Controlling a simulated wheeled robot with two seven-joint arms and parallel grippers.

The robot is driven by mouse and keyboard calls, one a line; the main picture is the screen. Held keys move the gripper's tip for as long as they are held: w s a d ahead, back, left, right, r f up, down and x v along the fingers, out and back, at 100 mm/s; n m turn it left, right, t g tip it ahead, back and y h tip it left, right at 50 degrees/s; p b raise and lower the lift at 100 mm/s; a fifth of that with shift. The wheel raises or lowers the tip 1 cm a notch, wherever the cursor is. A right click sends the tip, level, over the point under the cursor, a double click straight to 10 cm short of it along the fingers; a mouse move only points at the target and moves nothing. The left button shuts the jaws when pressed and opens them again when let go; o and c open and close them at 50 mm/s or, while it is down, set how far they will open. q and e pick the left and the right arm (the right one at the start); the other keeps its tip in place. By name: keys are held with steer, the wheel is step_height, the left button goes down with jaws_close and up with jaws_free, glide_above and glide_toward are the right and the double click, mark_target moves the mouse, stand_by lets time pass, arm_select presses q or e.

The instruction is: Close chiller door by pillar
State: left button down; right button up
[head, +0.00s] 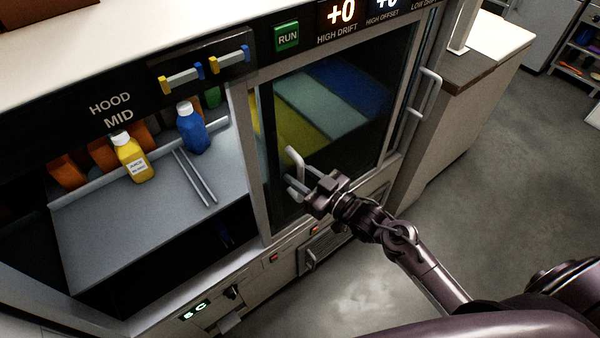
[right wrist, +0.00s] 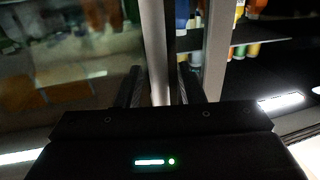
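The chiller door (head: 345,125) is a dark glass panel in a light frame in the head view, with coloured bands behind the glass. I cannot tell how far it stands from its frame. Its pale bar handle (head: 293,158) is near the lower left edge. A light upright pillar (head: 249,150) stands left of the door. My right gripper (head: 296,190) is at the handle's lower part. In the right wrist view its fingers (right wrist: 161,85) stand apart on either side of a pale upright bar (right wrist: 155,45), with a narrow dark gap on the right. My left gripper is out of view.
Left of the pillar is an open hood bay with a yellow bottle (head: 131,160), a blue bottle (head: 192,130) and two thin rods (head: 195,177) on its shelf (head: 110,225). Another pale handle (head: 425,95) juts out at the right. Open floor (head: 470,190) lies to the right.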

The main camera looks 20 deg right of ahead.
jaws_close()
stand_by(0.4)
